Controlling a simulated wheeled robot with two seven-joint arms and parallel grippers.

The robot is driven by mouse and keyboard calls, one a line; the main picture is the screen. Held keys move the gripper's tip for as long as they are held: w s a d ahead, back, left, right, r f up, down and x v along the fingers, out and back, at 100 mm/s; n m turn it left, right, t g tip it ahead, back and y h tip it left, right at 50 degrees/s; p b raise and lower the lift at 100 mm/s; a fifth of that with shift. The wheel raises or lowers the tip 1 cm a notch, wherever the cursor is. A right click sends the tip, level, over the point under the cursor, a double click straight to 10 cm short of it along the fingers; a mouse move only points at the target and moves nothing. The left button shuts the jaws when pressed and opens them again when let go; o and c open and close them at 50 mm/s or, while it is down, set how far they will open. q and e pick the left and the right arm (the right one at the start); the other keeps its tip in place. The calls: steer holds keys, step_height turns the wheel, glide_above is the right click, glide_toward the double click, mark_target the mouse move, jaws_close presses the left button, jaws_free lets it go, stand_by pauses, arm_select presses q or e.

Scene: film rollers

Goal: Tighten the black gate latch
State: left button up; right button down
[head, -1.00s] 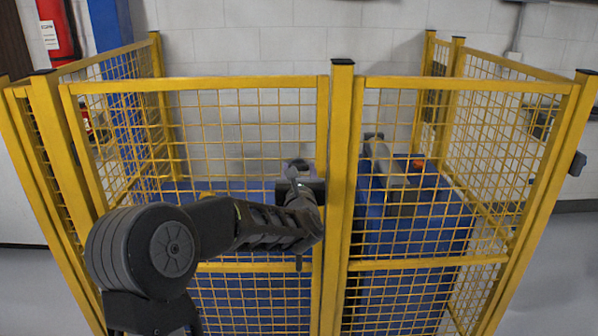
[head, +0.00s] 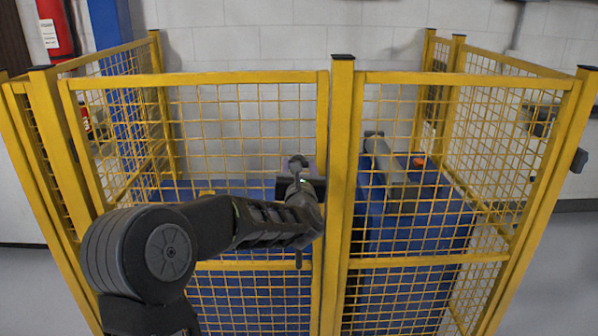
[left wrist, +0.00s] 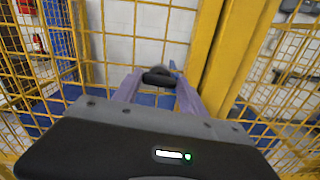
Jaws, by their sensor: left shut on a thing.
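The black gate latch (head: 316,187) sits on the yellow gate (head: 200,78), beside the centre post. In the left wrist view, its dark knob (left wrist: 158,76) lies between the tips of my left gripper (left wrist: 157,84). My left gripper (head: 299,172) is shut on the knob, with its two purple-grey fingers on either side. In the head view my wrist covers part of the latch, so its exact state is hard to see. My right gripper is in neither view.
The yellow centre post (head: 342,200) stands just right of the latch. A mesh panel (head: 460,84) lies to its right. Behind the mesh are blue machinery (head: 420,215) and a grey wall. A red extinguisher (head: 58,30) hangs at the upper left.

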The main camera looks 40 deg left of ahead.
arm_select(q)
steer(key=m+b, duration=0.3)
steer(key=m, duration=0.5)
steer(key=m+b, duration=0.2)
steer(key=m, duration=0.6)
steer(key=shift+w+d+f+b, duration=0.1)
steer(key=shift+d+f+b, duration=0.1)
steer(key=shift+b, duration=0.2)
steer(key=o, duration=1.4)
steer(key=shift+c, duration=0.2)
steer(key=b+v, duration=0.1)
steer(key=v, duration=0.6)
steer(key=shift+s+d, duration=0.25)
steer(key=shift+s, duration=0.05)
